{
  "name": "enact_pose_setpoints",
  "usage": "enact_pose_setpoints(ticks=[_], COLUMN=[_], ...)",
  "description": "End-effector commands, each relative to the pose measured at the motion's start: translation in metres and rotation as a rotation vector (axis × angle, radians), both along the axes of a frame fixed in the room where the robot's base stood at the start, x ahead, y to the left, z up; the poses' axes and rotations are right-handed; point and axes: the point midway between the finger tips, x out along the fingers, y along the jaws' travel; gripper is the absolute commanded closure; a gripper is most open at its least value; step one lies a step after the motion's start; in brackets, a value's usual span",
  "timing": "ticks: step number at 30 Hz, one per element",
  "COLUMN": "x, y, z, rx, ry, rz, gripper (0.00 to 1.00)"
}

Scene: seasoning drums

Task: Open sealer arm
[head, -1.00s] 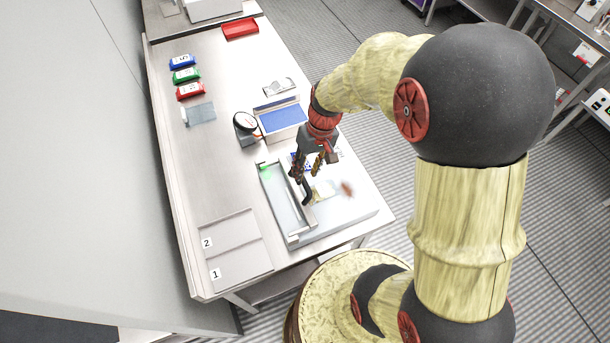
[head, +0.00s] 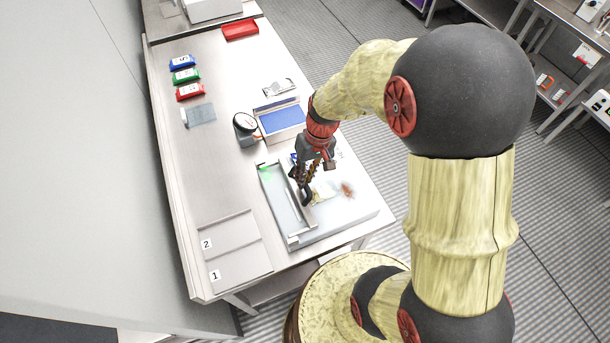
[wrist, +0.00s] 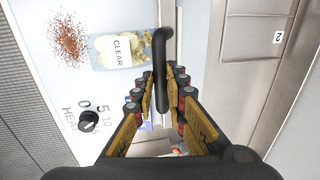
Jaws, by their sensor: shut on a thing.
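The sealer (head: 345,212) is a pale flat machine at the near end of the table. Its heat dial (wrist: 88,121) shows in the wrist view. The sealer arm (head: 309,216) is a long grey bar lying low along it, with a black curved handle (wrist: 160,62). My gripper (head: 305,184) is at the handle. In the wrist view its fingers (wrist: 162,86) stand on both sides of the handle and are shut on it.
Reddish-brown powder (wrist: 68,40) is spilled near the bag.

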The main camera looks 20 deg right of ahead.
Motion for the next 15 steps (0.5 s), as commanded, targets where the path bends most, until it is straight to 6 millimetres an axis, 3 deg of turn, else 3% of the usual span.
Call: enact_pose_setpoints(ticks=[15], x=[0.0000], y=[0.0000], z=[0.0001], rx=[0.000], ry=[0.000], rz=[0.000], gripper=[1.00])
